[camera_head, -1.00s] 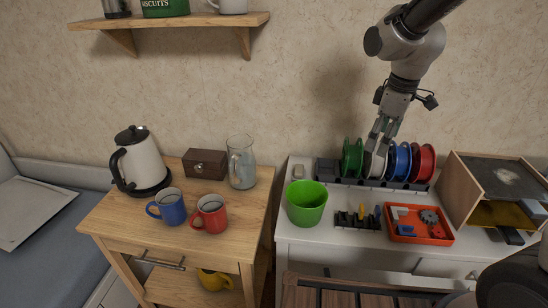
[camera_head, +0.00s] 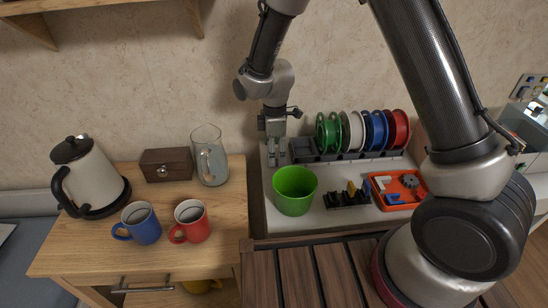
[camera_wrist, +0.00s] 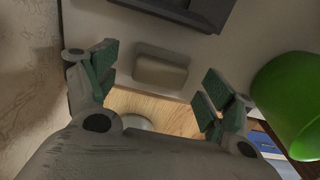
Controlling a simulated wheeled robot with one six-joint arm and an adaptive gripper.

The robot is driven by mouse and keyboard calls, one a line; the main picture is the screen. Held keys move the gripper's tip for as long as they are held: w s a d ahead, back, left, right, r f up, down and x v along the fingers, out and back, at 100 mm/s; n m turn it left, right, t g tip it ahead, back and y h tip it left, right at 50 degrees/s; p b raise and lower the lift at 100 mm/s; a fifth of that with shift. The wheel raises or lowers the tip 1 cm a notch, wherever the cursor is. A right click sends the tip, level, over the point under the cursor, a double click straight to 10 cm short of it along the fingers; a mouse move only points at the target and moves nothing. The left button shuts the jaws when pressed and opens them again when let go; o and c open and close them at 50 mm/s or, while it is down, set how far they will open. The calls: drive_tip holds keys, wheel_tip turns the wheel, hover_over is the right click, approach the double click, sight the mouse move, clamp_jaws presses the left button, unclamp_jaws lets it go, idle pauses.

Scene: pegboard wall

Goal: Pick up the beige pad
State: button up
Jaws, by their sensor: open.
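The beige pad (camera_wrist: 161,69) is a small rounded block lying on the white cabinet top (camera_wrist: 215,53). In the wrist view it shows between and a little beyond my two fingers. My gripper (camera_wrist: 158,82) is open, with one green-padded finger on either side of the pad's line and nothing held. In the head view my gripper (camera_head: 277,158) points down at the cabinet's back left corner. The pad cannot be made out clearly there, behind or beside the fingers.
A green bucket (camera_head: 294,192) stands close in front of my gripper. A dark rack (camera_head: 340,155) with several coloured spools is to the right. An orange tray (camera_head: 398,190) and a small black holder (camera_head: 346,199) lie farther forward. The wooden side table (camera_head: 222,222) is at left.

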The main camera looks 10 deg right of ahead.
drive_tip(key=shift+f, duration=0.7)
drive_tip(key=c, duration=1)
drive_tip(key=shift+r, duration=0.1)
wheel_tip(320, 180, up, 10)
drive_tip(key=shift+f, duration=0.1)
drive_tip(key=shift+c, duration=0.2)
drive_tip(key=o, duration=0.4)
drive_tip(key=c, duration=0.3)
drive_tip(key=shift+c, duration=0.3)
